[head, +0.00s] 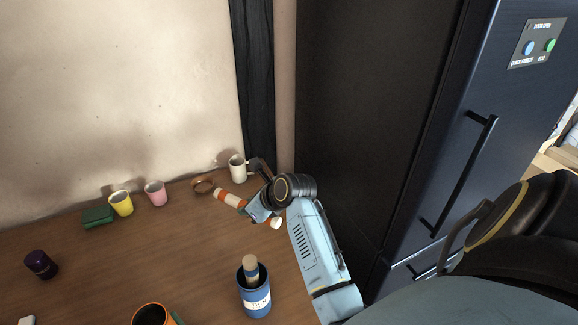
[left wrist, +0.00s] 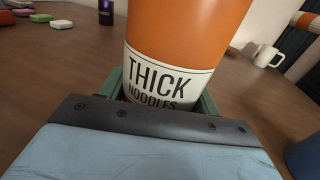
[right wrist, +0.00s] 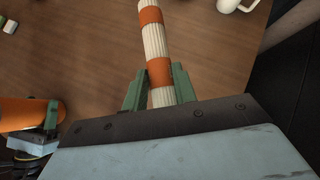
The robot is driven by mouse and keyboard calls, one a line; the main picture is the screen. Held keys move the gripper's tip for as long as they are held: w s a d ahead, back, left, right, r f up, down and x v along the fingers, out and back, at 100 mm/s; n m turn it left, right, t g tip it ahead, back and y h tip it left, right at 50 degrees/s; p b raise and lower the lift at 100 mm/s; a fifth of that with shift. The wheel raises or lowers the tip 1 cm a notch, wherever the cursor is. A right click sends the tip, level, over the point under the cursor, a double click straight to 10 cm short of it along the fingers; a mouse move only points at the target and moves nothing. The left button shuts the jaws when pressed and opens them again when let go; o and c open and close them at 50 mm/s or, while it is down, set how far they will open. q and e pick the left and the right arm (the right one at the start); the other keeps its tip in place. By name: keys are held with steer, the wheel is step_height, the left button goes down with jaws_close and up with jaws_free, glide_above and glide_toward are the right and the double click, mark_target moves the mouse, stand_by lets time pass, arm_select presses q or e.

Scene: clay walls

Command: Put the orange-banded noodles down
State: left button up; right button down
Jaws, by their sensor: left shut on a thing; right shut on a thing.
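The orange-banded noodles (head: 230,200) are a pale ribbed bundle with orange bands. My right gripper (head: 262,209) is shut on them near one end and holds them tilted over the table; they also show in the right wrist view (right wrist: 155,42) between its green fingers. An orange canister (left wrist: 180,30) labelled "THICK NOODLES" fills the left wrist view. My left gripper (right wrist: 50,115) is shut around it. In the head view the canister (head: 150,314) shows only its open, dark mouth at the bottom edge. Whether it touches the table is hidden.
A blue canister (head: 256,304) with a dark-banded bundle (head: 251,268) stands beside the orange one. Along the wall are a white mug (head: 237,169), brown ring (head: 203,185), pink cup (head: 155,193), yellow cup (head: 121,203) and green block (head: 98,216). The middle of the table is clear.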

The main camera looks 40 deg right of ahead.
steer(key=s+d+f+m, duration=0.1)
steer(key=d+f, duration=0.2)
steer(key=d, duration=0.1)
steer(key=s+d+f+m+h, duration=0.1)
steer(key=d+f, duration=0.3)
steer(key=s+d+f+m+h, duration=0.1)
steer(key=s+d+f+m, duration=0.1)
steer(key=d+f, duration=0.1)
steer(key=shift+d+f, duration=0.15)
steer(key=shift+d, duration=0.3)
steer(key=shift+f, duration=2.3)
steer(key=c, duration=1.1)
jaws_free()
steer(key=shift+f, duration=0.1)
steer(key=v, duration=1.2)
steer(key=shift+a, duration=0.2)
